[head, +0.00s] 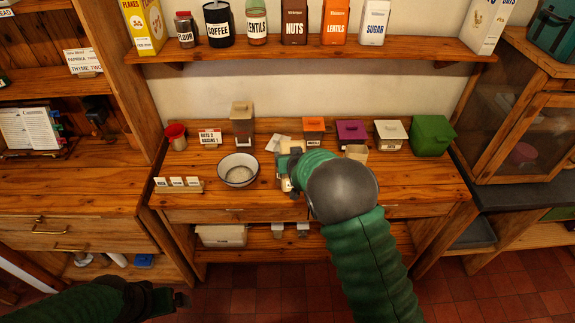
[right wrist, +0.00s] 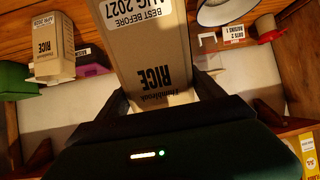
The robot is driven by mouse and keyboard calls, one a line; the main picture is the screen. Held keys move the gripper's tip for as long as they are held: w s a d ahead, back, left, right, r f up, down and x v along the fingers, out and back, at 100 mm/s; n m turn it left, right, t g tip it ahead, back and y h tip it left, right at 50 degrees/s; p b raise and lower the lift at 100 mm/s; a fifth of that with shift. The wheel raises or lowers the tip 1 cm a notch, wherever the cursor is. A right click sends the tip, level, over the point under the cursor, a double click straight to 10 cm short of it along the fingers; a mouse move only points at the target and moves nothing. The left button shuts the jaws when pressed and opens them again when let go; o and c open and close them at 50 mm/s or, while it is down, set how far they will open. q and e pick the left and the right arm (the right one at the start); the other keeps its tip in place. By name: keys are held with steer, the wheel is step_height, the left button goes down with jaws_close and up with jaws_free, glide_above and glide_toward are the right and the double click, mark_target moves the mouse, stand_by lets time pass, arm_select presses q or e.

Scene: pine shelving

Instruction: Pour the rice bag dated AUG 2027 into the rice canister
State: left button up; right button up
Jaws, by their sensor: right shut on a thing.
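A rice bag (right wrist: 158,45) marked "BEST BEFORE AUG 2027" is clamped in my right gripper (right wrist: 162,92). In the right wrist view its print is upside down. In the head view my right gripper (head: 290,165) is above the counter, just right of the white bowl; my arm hides much of it. Lidded canisters stand at the back: tan (head: 242,128), orange (head: 313,127), purple (head: 351,132), white (head: 390,133). I cannot tell which is for rice. My left gripper (head: 183,299) is low at left, its opening unclear.
A white bowl (head: 238,170) sits on the counter, with a red cup (head: 176,136), a small sign (head: 210,137) and a card holder (head: 178,185) around it. A green box (head: 431,135) stands at right. A shelf (head: 310,50) of packages hangs above.

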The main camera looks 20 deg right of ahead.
steer(key=shift+w+d+f+g+p, duration=0.1)
steer(key=shift+w+g+p, duration=0.15)
steer(key=shift+p, duration=0.35)
steer(key=shift+f, duration=0.15)
steer(key=shift+w+f+g, duration=0.1)
steer(key=shift+f+g, duration=0.2)
steer(key=shift+g, duration=0.15)
steer(key=shift+w+r+p, duration=0.1)
steer(key=shift+r+p, duration=0.05)
steer(key=shift+p, duration=0.55)
steer(key=shift+w+g+y+p, duration=0.1)
steer(key=shift+g+y+p, duration=0.2)
steer(key=shift+g+p, duration=0.15)
steer(key=shift+f+g, duration=0.25)
steer(key=shift+f, duration=0.1)
